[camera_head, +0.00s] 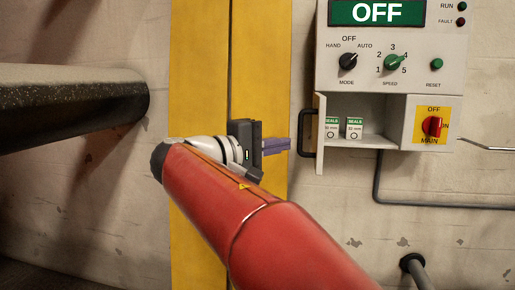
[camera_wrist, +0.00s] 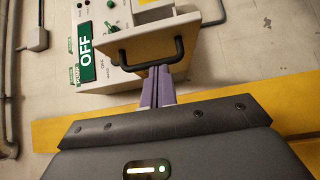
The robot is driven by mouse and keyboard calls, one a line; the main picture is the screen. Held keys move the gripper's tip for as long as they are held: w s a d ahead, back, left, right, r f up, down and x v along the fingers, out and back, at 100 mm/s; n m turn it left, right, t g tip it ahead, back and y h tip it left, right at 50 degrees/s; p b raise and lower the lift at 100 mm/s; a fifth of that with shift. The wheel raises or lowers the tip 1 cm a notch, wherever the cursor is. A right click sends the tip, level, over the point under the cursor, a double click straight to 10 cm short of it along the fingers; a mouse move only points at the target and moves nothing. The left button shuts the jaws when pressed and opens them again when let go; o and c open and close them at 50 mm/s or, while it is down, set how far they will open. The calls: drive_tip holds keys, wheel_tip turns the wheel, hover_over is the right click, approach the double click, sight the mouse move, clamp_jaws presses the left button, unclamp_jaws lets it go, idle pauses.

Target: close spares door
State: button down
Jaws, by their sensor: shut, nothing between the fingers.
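The spares door (camera_head: 319,132) stands open, swung out at the left side of the compartment and seen nearly edge-on in the head view. Its black bar handle (camera_head: 306,132) faces left. In the wrist view the pale door (camera_wrist: 148,42) shows its outer face, with the handle (camera_wrist: 181,48) across it. My gripper (camera_head: 288,145) has purple fingers, shut and empty, just left of the handle. In the wrist view the fingertips (camera_wrist: 162,70) are close to the handle; I cannot tell whether they touch it. The open spares compartment (camera_head: 371,141) holds two small SEALS boxes (camera_head: 343,128).
The grey control panel (camera_head: 399,85) carries an OFF display (camera_head: 378,12) and knobs. A red main switch (camera_head: 431,126) sits right of the compartment. A dark speckled ledge (camera_head: 70,100) juts in at left. Conduit (camera_head: 440,207) runs below the panel.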

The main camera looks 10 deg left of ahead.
drive_tip(key=shift+w+d, duration=0.15)
drive_tip(key=shift+d, duration=1.05)
drive_tip(key=shift+w+d, duration=0.15)
drive_tip(key=shift+d, duration=1)
